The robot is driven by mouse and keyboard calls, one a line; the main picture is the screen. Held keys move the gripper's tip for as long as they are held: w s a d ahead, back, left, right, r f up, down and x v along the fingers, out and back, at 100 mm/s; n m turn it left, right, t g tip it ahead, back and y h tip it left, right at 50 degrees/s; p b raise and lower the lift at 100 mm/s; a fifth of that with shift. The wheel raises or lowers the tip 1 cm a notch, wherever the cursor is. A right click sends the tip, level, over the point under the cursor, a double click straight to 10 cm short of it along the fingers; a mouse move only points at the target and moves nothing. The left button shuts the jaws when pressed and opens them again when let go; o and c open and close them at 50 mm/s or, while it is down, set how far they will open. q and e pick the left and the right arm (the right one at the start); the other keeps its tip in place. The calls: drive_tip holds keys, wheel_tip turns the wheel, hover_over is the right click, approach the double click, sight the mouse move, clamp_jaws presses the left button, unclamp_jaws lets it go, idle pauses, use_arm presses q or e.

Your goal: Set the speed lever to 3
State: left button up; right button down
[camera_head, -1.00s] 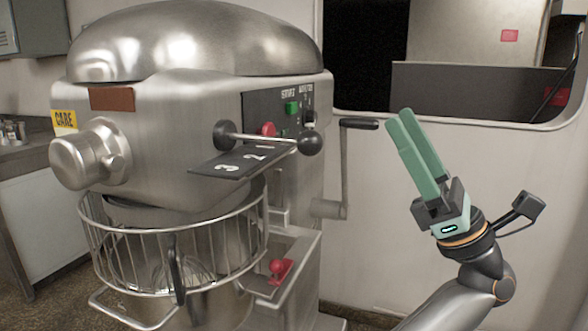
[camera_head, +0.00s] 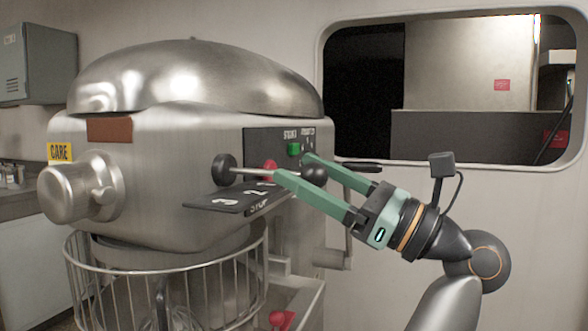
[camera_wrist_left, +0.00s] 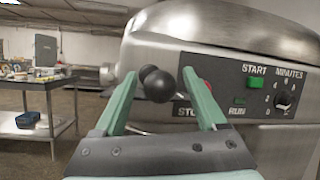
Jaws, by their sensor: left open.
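The speed lever is a metal rod with a black ball knob (camera_head: 314,175) at its right end and a black pivot (camera_head: 223,168) on the mixer's (camera_head: 150,150) head. It points right, towards the STOP end of a dark scale plate (camera_head: 215,205) marked 3, 2 and STOP; part of the plate is covered. My left gripper (camera_head: 294,168) is open at the lever's outer end, its fingers on either side of the knob. In the left wrist view the knob (camera_wrist_left: 158,85) shows between the spread fingers. I cannot tell whether they touch it. My right gripper is not seen.
A control panel with a green START button (camera_head: 293,149) and a red button (camera_head: 270,167) lies just behind the lever. A crank handle (camera_head: 350,167) is close behind my gripper. The wire bowl guard (camera_head: 165,270) is below. Free room lies to the right.

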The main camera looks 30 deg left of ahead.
use_arm(q)
drive_tip(key=shift+x, duration=1.2)
